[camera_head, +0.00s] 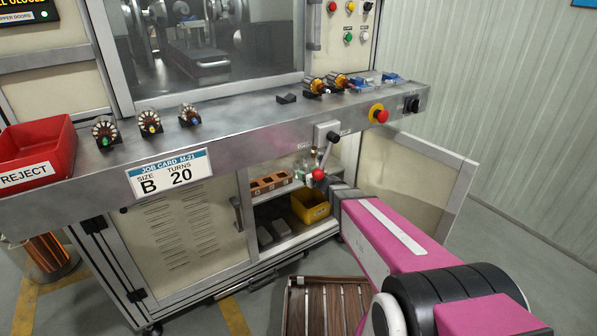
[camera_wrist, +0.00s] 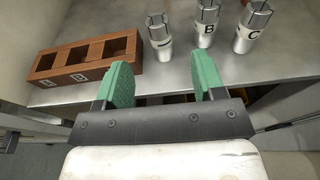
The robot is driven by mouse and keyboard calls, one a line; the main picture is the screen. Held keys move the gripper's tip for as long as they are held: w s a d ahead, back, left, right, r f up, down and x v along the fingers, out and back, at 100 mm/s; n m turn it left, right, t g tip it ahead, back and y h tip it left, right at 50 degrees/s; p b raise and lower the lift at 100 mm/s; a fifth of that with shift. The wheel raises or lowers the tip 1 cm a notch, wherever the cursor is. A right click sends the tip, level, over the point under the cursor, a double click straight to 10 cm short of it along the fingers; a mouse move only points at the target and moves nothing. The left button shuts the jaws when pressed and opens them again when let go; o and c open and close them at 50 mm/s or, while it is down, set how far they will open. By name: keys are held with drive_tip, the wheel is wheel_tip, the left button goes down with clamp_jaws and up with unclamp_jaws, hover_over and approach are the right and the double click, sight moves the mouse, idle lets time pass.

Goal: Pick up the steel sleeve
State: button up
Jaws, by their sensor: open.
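Three steel sleeves stand upright in a row on a grey metal shelf (camera_wrist: 168,72) in the wrist view. They are a left sleeve (camera_wrist: 159,38) whose letter I cannot read, a middle sleeve marked B (camera_wrist: 206,28) and a right sleeve marked C (camera_wrist: 251,32). My gripper (camera_wrist: 163,78), with green pads, is open and empty. Its fingertips are short of the sleeves, with the left sleeve ahead of the gap and B ahead of the right finger. In the head view my gripper is hidden at the cabinet opening. The job card (camera_head: 168,174) reads size B, 20 turns.
A brown rack (camera_wrist: 128,50) with open pockets stands left of the sleeves; it also shows in the head view (camera_head: 270,183). A yellow bin (camera_head: 310,207) is below the shelf. A lever with a red knob (camera_head: 318,174) and an open cabinet door (camera_head: 432,190) are near my arm.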

sight(298, 167)
drive_tip(key=x, duration=0.9)
drive_tip(key=shift+w+a+r, duration=0.1)
drive_tip(key=shift+a+r, duration=0.05)
drive_tip(key=shift+r, duration=0.05)
drive_tip(key=c, duration=1.1)
drive_tip(key=shift+r, duration=0.1)
